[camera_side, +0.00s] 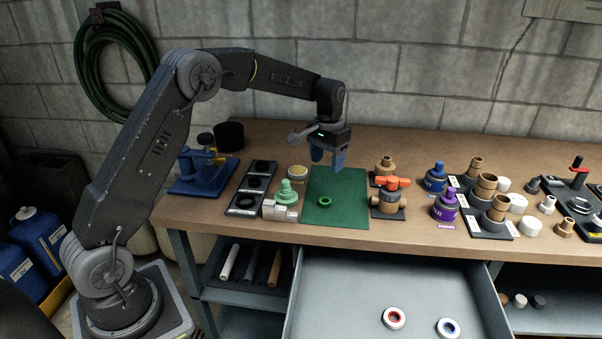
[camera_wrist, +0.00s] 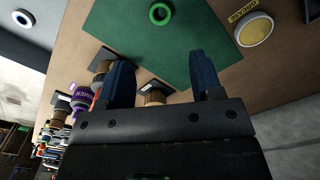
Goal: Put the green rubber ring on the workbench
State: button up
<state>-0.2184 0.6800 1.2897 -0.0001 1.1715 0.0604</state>
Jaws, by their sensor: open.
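The green rubber ring (camera_side: 324,202) lies flat on a dark green mat (camera_side: 345,185) on the brown workbench (camera_side: 420,236). In the wrist view the ring (camera_wrist: 160,13) is at the top, on the mat (camera_wrist: 120,35). My gripper (camera_side: 328,158) hangs above the far part of the mat, higher than the ring and apart from it. Its two blue fingers are spread with nothing between them in the wrist view (camera_wrist: 160,80).
A valve with an orange handle (camera_side: 388,195) stands right of the mat. A pale green fitting (camera_side: 286,192) and a black-holed tray (camera_side: 252,188) stand left. A grease tin (camera_wrist: 254,29) is near the mat. An open drawer (camera_side: 340,295) below the front edge holds two tape rolls.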

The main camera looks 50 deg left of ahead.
jog(key=s+d+r+t, duration=0.1)
jog(key=s+d+r, duration=0.3)
jog(key=s+r, duration=0.25)
jog(key=s+d+r+t, duration=0.2)
jog(key=s+d+r, duration=0.1)
jog(key=s+r, duration=0.35)
jog(key=s+d+m+t, duration=0.1)
jog(key=s+d, duration=0.1)
jog(key=s, duration=0.7)
jog(key=s+d+f+t, duration=0.1)
jog(key=s+d, duration=0.1)
jog(key=s, duration=0.7)
jog(key=shift+s+d+f+m+t, duration=0.25)
jog(key=shift+s+m+t, duration=0.05)
jog(key=shift+s+m, duration=0.1)
jog(key=shift+o, duration=0.5)
jog(key=shift+s+f, duration=0.15)
jog(key=shift+s, duration=0.1)
